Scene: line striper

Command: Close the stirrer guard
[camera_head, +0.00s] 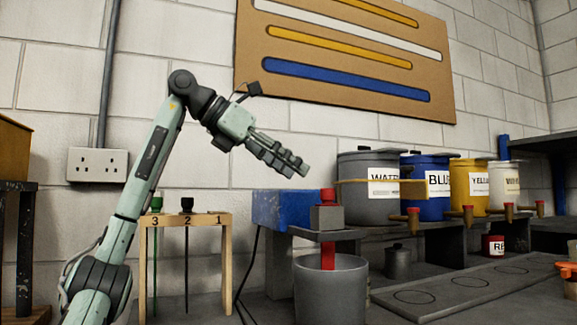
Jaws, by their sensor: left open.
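The stirrer has a blue housing (280,209), a grey block with a red top (327,216), and a red shaft (328,257) reaching down into a grey pot (331,295). I cannot make out clearly which part is its guard or how it stands. My left gripper (292,163) is in the air above the blue housing, apart from it, pointing right and slightly down. It is open and holds nothing; its fingers appear close together from this angle. My right gripper is not in view.
Labelled paint pots with taps, including a grey WATER pot (368,170), stand on a shelf at the right. A wooden rack (226,268) with numbered slots stands left of the stirrer. A dark board (463,288) with circles lies at the lower right.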

